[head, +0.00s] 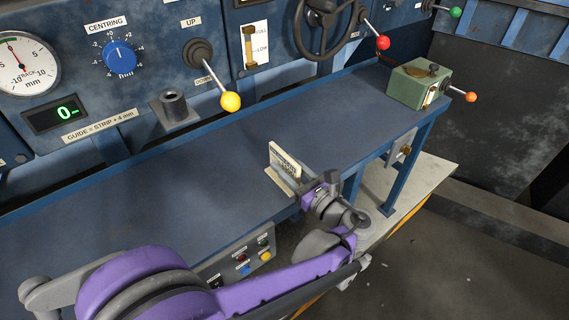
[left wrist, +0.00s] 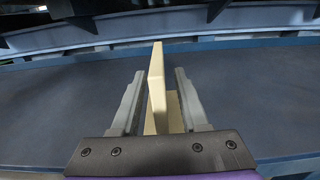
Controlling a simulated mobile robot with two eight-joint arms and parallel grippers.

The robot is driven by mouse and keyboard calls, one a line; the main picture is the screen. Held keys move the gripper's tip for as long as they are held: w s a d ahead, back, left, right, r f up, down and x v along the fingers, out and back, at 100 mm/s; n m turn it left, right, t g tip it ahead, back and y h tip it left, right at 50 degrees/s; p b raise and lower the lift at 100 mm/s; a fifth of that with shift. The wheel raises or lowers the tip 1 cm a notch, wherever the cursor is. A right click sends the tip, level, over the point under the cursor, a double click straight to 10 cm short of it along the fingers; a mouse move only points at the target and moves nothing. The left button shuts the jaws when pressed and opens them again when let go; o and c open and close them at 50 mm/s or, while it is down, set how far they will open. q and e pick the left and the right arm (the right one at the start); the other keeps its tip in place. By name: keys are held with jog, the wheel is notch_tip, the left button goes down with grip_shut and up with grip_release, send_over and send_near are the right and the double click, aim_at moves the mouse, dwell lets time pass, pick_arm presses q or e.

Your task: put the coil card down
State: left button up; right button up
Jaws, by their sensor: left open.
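The coil card (head: 284,160) is a cream card with dark print, standing upright on the blue bench near its front edge. A flat cream base piece (head: 279,180) shows at its foot. My left gripper (head: 301,178) is at the card, coming from the front right. In the left wrist view the card (left wrist: 156,88) stands edge-on between the fingers of the left gripper (left wrist: 158,98). The fingers are open, with a gap on each side of the card. My right gripper is not in view.
The blue bench top (head: 190,165) is mostly clear. A green box (head: 418,84) with an orange-knobbed lever stands at its far right end. A dark cylindrical socket (head: 174,106) and a yellow-knobbed lever (head: 230,101) are at the back, below the panel.

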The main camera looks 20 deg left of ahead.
pick_arm(q)
jog(key=v, duration=1.1)
jog(key=shift+b, duration=0.3)
jog(key=shift+c, duration=0.2)
dwell(0.5)
